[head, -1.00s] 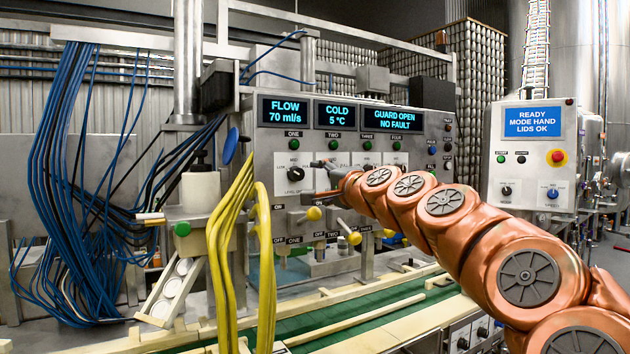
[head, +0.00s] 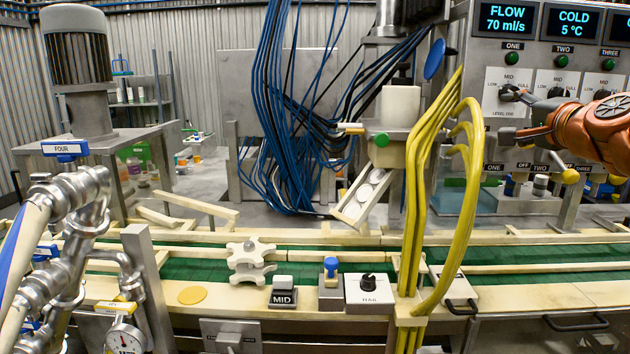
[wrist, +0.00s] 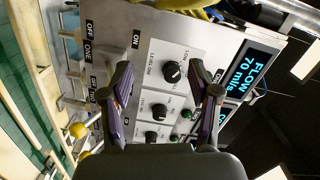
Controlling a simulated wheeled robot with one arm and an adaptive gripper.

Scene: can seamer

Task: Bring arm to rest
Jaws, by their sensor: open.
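My gripper (head: 505,113) is at the right of the head view, in front of the filler panel (head: 483,62). Its two fingers are spread and point left, with nothing between them. The upper fingertip overlaps the LEVEL ONE dial in the head view. In the wrist view my gripper (wrist: 166,52) is open, and the black LEVEL ONE dial (wrist: 171,72) shows between the fingers, seemingly not gripped. Two more black dials (wrist: 159,111) line up below it. My copper arm runs out of the head view at the right edge.
Yellow hoses (head: 428,170) rise left of my gripper. A blue cable bundle (head: 290,110) hangs further left. The green conveyor (head: 200,262) runs below, with a white star wheel (head: 250,262). Steel pipework (head: 65,215) stands at the near left. Yellow-knobbed valve handles (head: 569,176) sit just below my gripper.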

